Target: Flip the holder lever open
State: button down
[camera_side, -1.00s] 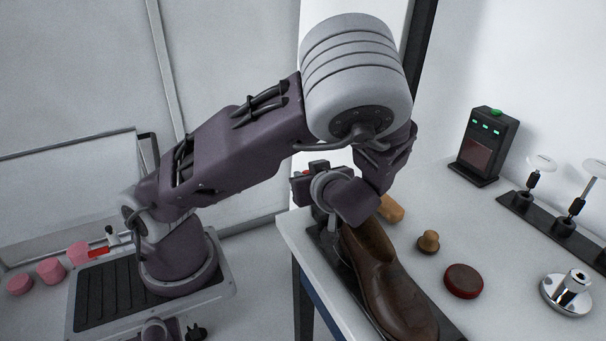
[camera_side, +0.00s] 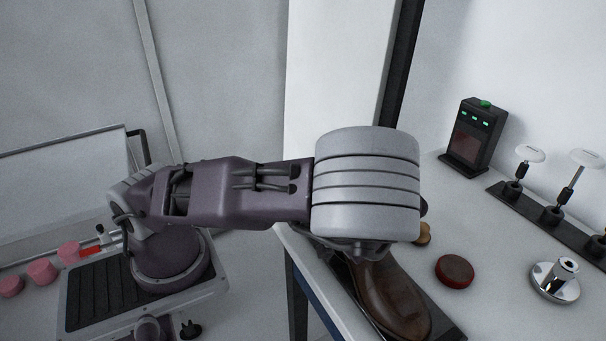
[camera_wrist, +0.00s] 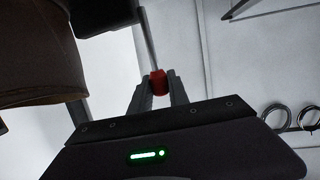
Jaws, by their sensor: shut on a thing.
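In the wrist view, my gripper (camera_wrist: 158,78) has its two grey fingers closed on the red knob (camera_wrist: 158,84) of the holder lever. The lever's thin grey rod (camera_wrist: 147,38) runs up from the knob towards a dark block (camera_wrist: 100,14). In the side view, my arm hides my gripper and the lever. A brown shoe (camera_side: 387,292) lies along a dark holder base (camera_side: 447,332) on the table; its brown side also fills the upper left of the wrist view (camera_wrist: 35,55).
On the white table (camera_side: 490,265) stand a round dark-red tin (camera_side: 455,271), a brush partly hidden (camera_side: 424,234), a chrome piece (camera_side: 556,278) and a dark box with green lights (camera_side: 472,138). White-topped stands (camera_side: 528,155) line the right side.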

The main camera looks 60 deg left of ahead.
jog(key=c, duration=1.3)
grip_release()
jog(key=shift+o, duration=0.2)
jog(key=v, duration=0.7)
jog(key=shift+d, duration=0.1)
jog(key=s+d+r+m+t+h, duration=0.1)
jog(key=s+d+r+m+h, duration=0.1)
jog(key=s+r+m+h, duration=0.4)
jog(key=s+d+r+m+t+h, duration=0.2)
jog(key=s+r+m+h, duration=0.4)
jog(key=m+h, duration=0.3)
jog(key=shift+s+d+r+m, duration=0.3)
jog(key=shift+s+d+m, duration=0.1)
jog(key=shift+s+m, duration=0.15)
